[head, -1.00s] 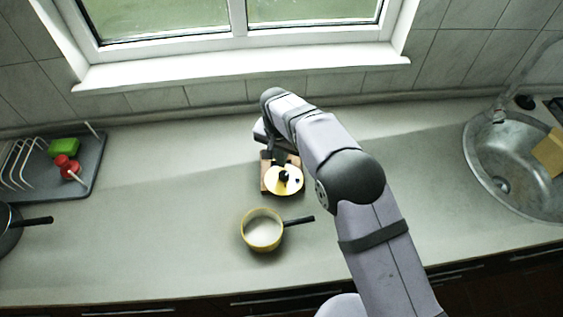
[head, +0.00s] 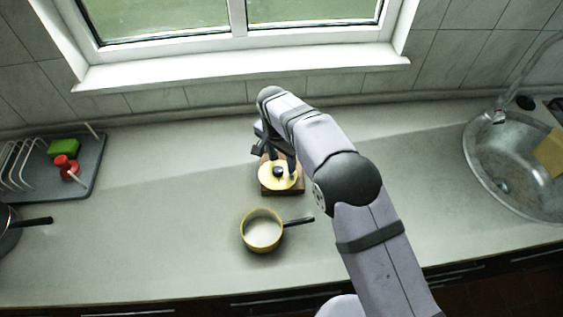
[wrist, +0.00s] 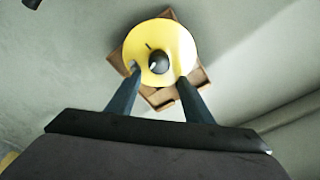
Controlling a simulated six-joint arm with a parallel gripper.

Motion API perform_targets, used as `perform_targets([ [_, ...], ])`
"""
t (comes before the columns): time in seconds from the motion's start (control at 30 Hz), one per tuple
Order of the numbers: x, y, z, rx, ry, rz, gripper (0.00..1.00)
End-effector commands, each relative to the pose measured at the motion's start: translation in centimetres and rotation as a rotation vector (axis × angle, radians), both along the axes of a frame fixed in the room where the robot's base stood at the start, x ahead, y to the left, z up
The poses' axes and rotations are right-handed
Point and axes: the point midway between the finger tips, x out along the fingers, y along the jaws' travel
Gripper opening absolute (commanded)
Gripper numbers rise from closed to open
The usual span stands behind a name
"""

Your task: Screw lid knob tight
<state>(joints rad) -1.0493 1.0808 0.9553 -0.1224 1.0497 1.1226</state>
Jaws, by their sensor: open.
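A yellow lid (head: 267,181) with a black knob (head: 278,172) lies on a brown wooden block (head: 296,188) in the middle of the counter. In the wrist view the round lid (wrist: 180,38) shows from above, with its knob (wrist: 159,62) near its middle and a short dark mark beside it. The wooden block (wrist: 160,98) sticks out around the lid. My gripper (wrist: 156,72) is open, its two fingers apart on either side of the knob with gaps to it. I cannot tell how far the fingertips are above the lid.
A yellow saucepan (head: 262,232) with a dark handle stands in front of the block. A dish rack (head: 90,170) with a green and a red item is at the left, by a dark pan (head: 10,232). A sink (head: 500,160) is at the right. The counter between is clear.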

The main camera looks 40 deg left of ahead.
Motion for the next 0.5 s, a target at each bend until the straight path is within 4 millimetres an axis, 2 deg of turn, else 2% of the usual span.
perform_targets([
  [0.27, -0.2, 0.0, -0.1, -0.001, 0.004, 0.002, 0.57],
  [0.33, -0.2, 0.0, 0.2, -0.002, 0.004, 0.001, 0.67],
  [0.5, -0.1, 0.0, 1.1, -0.001, 0.003, 0.001, 0.67],
])
